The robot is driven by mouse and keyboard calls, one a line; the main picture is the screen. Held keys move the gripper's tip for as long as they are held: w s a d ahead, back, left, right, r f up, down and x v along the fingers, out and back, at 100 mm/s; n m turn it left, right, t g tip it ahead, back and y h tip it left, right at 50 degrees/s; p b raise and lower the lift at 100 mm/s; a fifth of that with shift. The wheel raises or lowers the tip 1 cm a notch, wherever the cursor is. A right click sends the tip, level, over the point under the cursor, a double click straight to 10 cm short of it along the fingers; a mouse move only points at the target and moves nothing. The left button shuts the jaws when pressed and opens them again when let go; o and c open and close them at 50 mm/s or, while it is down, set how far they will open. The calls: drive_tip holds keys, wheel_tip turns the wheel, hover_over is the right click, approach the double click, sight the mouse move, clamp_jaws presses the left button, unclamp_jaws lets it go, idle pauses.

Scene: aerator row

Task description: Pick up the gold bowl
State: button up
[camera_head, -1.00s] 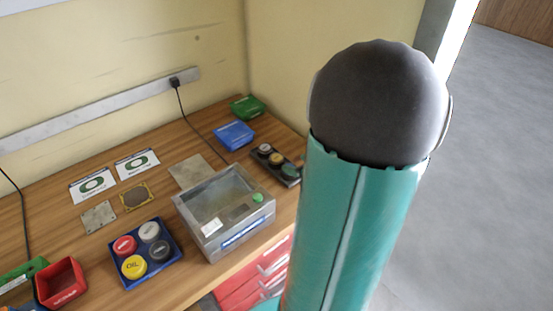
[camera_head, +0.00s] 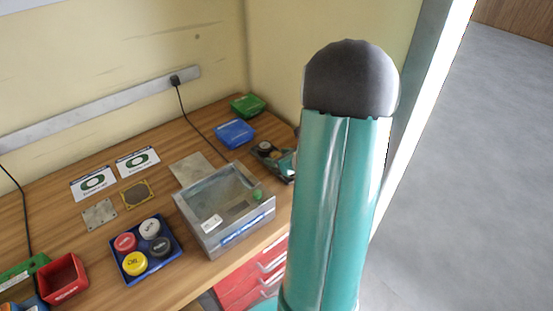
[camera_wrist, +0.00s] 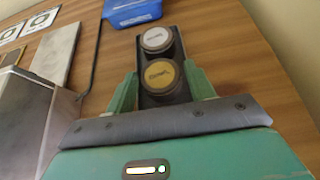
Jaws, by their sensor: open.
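The gold bowl (camera_wrist: 160,77) is a small round piece with a dark rim and dark marking. It sits in a narrow black tray (camera_wrist: 146,36), just below a white-topped round piece (camera_wrist: 156,40) in the wrist view. My gripper (camera_wrist: 161,72) is open, with one green finger on each side of the gold bowl. I cannot tell whether either finger touches it. The near end of the tray is hidden by my gripper. In the head view the black tray (camera_head: 257,150) is at the right of the bench, partly covered by my gripper and arm.
A clear-walled grey box (camera_head: 226,214) stands left of my arm. A blue box (camera_head: 235,134) and a green box (camera_head: 248,105) lie behind the black tray. A blue tray (camera_head: 127,281) with several round pieces and a red bin (camera_head: 62,278) are further left.

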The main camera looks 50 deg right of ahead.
drive_tip(key=c, duration=0.7)
drive_tip(key=shift+c, duration=0.2)
